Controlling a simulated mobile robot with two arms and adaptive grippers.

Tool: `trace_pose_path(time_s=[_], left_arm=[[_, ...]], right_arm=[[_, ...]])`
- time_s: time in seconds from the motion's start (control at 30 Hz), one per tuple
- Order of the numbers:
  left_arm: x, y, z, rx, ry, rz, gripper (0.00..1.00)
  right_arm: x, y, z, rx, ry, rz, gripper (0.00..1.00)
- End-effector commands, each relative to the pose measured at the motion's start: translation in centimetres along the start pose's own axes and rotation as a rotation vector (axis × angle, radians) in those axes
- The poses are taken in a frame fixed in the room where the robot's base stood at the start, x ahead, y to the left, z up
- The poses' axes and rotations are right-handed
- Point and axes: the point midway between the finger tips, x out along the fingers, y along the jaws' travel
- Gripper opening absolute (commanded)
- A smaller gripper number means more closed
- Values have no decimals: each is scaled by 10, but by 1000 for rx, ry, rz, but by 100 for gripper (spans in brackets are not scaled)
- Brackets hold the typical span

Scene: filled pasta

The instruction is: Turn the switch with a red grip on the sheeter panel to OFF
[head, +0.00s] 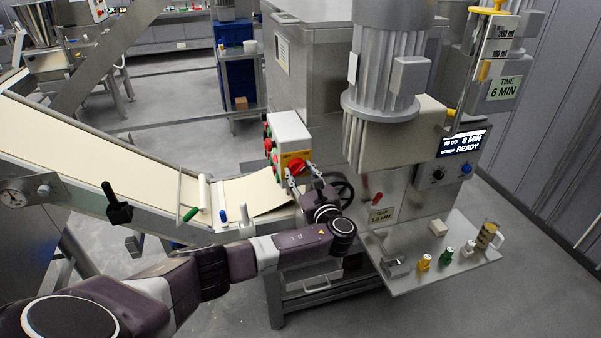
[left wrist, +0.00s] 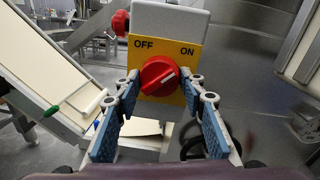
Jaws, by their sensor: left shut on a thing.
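The red switch grip (head: 297,166) sits on a yellow plate on the front of the light grey sheeter panel box (head: 291,131). In the left wrist view the red grip (left wrist: 158,74) is round with a raised bar, and its white mark points up and right, toward ON. The yellow plate (left wrist: 185,63) reads OFF at left and ON at right. My left gripper (head: 299,173) is shut on the red grip, one fingertip at each side; its blue-padded fingers frame the grip in the left wrist view (left wrist: 162,82). My right gripper is not in view.
The sheeter's belt (head: 110,165) slopes down from the left toward the panel. A black handwheel (head: 342,190) stands right of my gripper. A large motor (head: 385,70) rises behind it. A shelf (head: 400,284) with small coloured bottles and a jug lies at lower right.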

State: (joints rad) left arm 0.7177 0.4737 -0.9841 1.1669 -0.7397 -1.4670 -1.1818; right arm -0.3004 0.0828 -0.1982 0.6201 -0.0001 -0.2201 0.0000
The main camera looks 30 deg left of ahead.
Motion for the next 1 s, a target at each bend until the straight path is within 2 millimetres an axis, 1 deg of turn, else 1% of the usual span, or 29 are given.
trace_pose_path(time_s=[0.27,0.47,0.67,1.0], left_arm=[[0,0,-1,-29,2,0,13],[0,0,-2,-128,9,2,13],[0,0,-3,-292,19,4,13],[0,1,-3,-616,38,8,13]], right_arm=[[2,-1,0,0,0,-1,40],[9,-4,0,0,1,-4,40],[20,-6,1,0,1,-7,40],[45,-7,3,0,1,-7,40]])
